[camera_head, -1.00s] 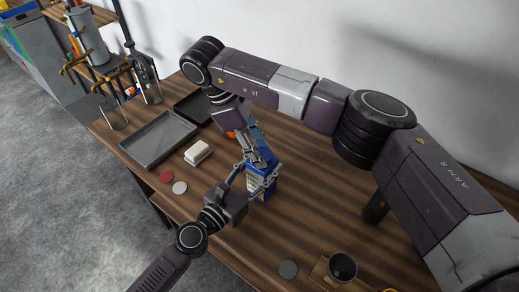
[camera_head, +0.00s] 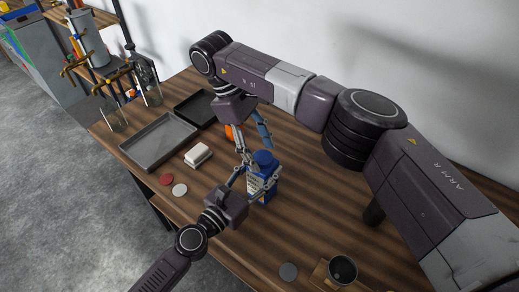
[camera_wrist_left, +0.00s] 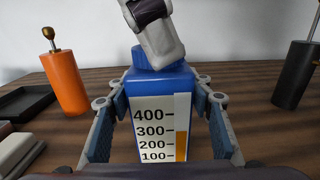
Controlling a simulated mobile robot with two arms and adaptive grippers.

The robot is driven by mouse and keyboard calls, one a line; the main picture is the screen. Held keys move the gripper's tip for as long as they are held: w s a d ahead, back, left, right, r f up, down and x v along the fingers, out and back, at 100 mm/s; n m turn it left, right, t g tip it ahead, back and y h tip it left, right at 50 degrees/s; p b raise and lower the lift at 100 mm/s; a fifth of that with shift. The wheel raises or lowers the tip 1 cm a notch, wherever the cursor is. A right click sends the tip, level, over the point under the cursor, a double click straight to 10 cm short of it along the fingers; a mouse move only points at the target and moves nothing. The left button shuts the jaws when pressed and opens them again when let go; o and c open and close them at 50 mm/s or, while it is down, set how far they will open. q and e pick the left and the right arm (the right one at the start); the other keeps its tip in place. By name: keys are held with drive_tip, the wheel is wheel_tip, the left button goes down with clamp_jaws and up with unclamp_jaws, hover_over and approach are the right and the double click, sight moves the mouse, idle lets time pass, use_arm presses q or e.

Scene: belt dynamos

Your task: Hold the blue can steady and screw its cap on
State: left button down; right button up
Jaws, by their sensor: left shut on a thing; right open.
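The blue can (camera_head: 261,184) stands upright on the table, and its front label with a printed scale shows in the left wrist view (camera_wrist_left: 156,128). My left gripper (camera_head: 259,181) is shut around the can's sides, one finger on each side. The blue cap (camera_head: 264,157) sits on top of the can; it also shows in the left wrist view (camera_wrist_left: 158,56), partly hidden by a grey right fingertip. Whether it is tight I cannot tell. My right gripper (camera_head: 253,142) is open and empty, its fingers spread just above and behind the cap.
A grey tray (camera_head: 160,141) and a black tray (camera_head: 195,106) lie at the left. A white block (camera_head: 198,154), red disc (camera_head: 166,180) and pale disc (camera_head: 180,190) lie nearby. A dark cup (camera_head: 342,269) stands at the front right.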

drive_tip(key=shift+r, duration=2.25)
drive_tip(key=shift+c, duration=0.3)
